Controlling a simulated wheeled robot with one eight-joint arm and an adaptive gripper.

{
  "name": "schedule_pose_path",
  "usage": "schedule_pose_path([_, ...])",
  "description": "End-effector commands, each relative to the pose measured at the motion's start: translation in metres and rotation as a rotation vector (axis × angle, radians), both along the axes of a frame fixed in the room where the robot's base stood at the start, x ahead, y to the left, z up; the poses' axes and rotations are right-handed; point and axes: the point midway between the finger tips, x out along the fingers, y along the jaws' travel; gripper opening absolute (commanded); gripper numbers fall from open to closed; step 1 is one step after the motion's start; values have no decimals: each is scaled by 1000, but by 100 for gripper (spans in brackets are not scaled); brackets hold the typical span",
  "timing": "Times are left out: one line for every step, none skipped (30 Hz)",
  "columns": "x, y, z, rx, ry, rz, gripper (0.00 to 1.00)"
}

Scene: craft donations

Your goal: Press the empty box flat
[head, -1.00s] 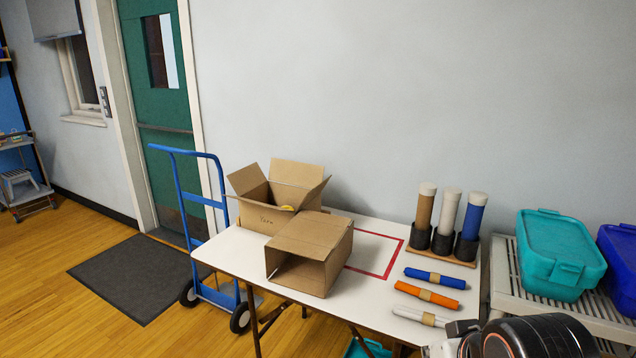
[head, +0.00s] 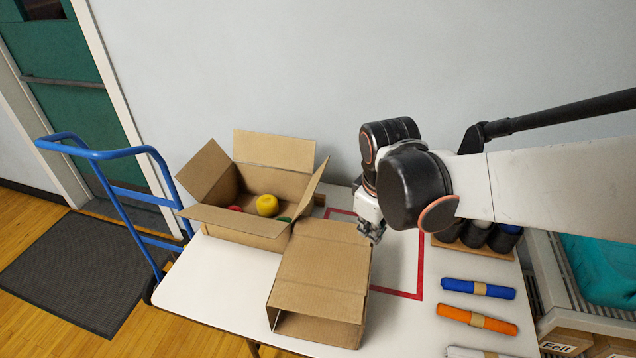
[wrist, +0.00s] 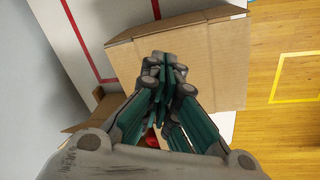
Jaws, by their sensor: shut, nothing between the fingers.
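The empty cardboard box (head: 320,275) lies on its side on the white table, with its open end facing the table's front edge. It still has its full box shape. In the wrist view its tan panel (wrist: 215,60) fills the middle, beyond my fingers. My gripper (head: 372,232) is at the box's upper right back corner in the head view. Its fingers (wrist: 165,68) are closed together with nothing between them. I cannot tell whether the fingertips touch the cardboard. My arm hides part of the table to the right.
An open box (head: 240,220) with colored yarn balls stands directly behind and left. A red taped outline (head: 420,265) lies right of the empty box. Blue (head: 478,288) and orange (head: 477,319) rolls lie further right. A blue hand truck (head: 125,200) stands left of the table.

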Motion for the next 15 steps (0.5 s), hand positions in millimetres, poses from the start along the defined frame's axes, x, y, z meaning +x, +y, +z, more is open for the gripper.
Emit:
schedule_pose_path([8, 7, 1, -16, 31, 51, 0])
schedule_pose_path([12, 9, -1, -25, 51, 82, 0])
schedule_pose_path([15, 13, -5, -38, 76, 121, 0])
schedule_pose_path([17, 16, -8, -47, 95, 151, 0])
schedule_pose_path([20, 19, -11, -54, 112, 180, 0])
schedule_pose_path([23, 27, -17, -63, 134, 225, 0])
schedule_pose_path([25, 37, -23, -70, 149, 264, 0])
schedule_pose_path([27, 45, -27, -75, 161, 297, 0])
schedule_pose_path([28, 54, -32, -82, 179, 337, 0])
schedule_pose_path([29, 60, -35, -86, 190, 362, 0])
schedule_pose_path([30, 65, -39, -89, 199, 386, 0])
schedule_pose_path([31, 71, -42, -94, 211, 411, 0])
schedule_pose_path([31, 74, -44, -97, 218, 429, 0])
schedule_pose_path([31, 78, -46, -98, 224, 444, 0])
schedule_pose_path([31, 81, -48, -101, 230, 457, 0])
